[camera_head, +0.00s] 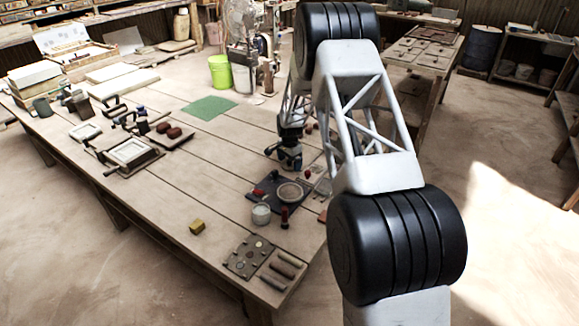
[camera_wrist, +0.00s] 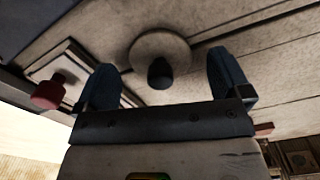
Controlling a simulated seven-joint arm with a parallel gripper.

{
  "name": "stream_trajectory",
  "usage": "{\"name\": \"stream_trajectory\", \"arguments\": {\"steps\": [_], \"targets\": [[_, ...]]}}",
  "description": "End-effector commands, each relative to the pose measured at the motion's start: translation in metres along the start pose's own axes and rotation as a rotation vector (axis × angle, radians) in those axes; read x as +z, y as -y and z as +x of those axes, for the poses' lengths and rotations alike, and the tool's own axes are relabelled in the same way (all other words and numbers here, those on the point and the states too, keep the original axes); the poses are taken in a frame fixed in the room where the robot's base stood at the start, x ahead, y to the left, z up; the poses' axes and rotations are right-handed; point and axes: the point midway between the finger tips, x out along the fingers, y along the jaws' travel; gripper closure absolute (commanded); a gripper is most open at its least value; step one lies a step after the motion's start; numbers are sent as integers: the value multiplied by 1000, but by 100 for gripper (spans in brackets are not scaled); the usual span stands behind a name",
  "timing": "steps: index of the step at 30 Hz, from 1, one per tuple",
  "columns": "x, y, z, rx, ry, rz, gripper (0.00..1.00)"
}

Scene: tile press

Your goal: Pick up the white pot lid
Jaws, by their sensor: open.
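The pot lid (camera_wrist: 150,43) is a pale round disc with a dark knob (camera_wrist: 161,74) in the wrist view. It lies flat on the pale plank table. My gripper (camera_wrist: 162,62) is open, with one blue finger on each side of the knob, and neither finger visibly touches it. In the head view my gripper (camera_head: 286,157) hangs low over the right part of the table and I cannot make out the lid there. A small grey-white pot (camera_head: 261,215) stands on the table nearer the front.
In the wrist view a square pale plate and a red knob (camera_wrist: 48,91) lie close to the left finger. In the head view a dark board with a round dish (camera_head: 289,192) and a red-handled tool (camera_head: 285,217) are near my gripper. A green bucket (camera_head: 220,72) stands behind.

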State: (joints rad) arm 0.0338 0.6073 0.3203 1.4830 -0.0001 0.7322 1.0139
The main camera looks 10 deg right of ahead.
Motion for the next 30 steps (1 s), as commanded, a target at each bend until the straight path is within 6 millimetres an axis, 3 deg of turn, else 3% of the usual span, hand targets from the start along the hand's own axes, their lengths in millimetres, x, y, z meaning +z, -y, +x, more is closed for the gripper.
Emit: {"name": "stream_trajectory", "arguments": {"steps": [20,30], "targets": [[0,0,8,-1,-1,0,4],[0,0,8,-1,-1,0,53]]}}
